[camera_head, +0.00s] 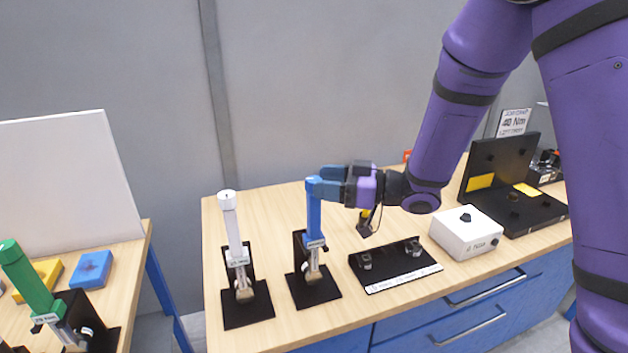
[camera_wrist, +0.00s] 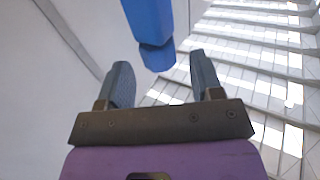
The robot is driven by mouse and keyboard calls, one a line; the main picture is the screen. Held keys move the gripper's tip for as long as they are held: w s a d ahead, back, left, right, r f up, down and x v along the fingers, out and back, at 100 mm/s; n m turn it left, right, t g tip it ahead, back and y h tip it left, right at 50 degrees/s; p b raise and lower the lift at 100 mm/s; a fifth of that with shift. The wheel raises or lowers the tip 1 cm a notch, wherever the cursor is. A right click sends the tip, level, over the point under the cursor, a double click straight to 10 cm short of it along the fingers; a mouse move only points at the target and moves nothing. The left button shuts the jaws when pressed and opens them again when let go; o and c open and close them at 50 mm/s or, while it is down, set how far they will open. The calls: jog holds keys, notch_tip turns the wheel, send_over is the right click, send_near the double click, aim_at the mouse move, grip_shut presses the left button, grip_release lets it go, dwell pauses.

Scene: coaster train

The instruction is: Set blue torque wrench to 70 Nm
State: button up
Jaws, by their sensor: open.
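The blue torque wrench (camera_head: 314,220) stands upright in a black holder (camera_head: 315,292) on the wooden table, with a small label low on its handle. My gripper (camera_head: 328,185) is at the top of its blue handle, reaching in from the right. In the wrist view the blue handle end (camera_wrist: 150,30) shows just beyond and between the two open fingers (camera_wrist: 161,85). I cannot tell whether a finger touches it. The label's reading is too small to make out.
A white wrench (camera_head: 233,230) stands left of the blue one. A green wrench (camera_head: 28,280) is on the left table.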

jog(key=shift+x, duration=1.45)
jog(key=c, duration=0.9)
jog(key=shift+t, duration=0.3)
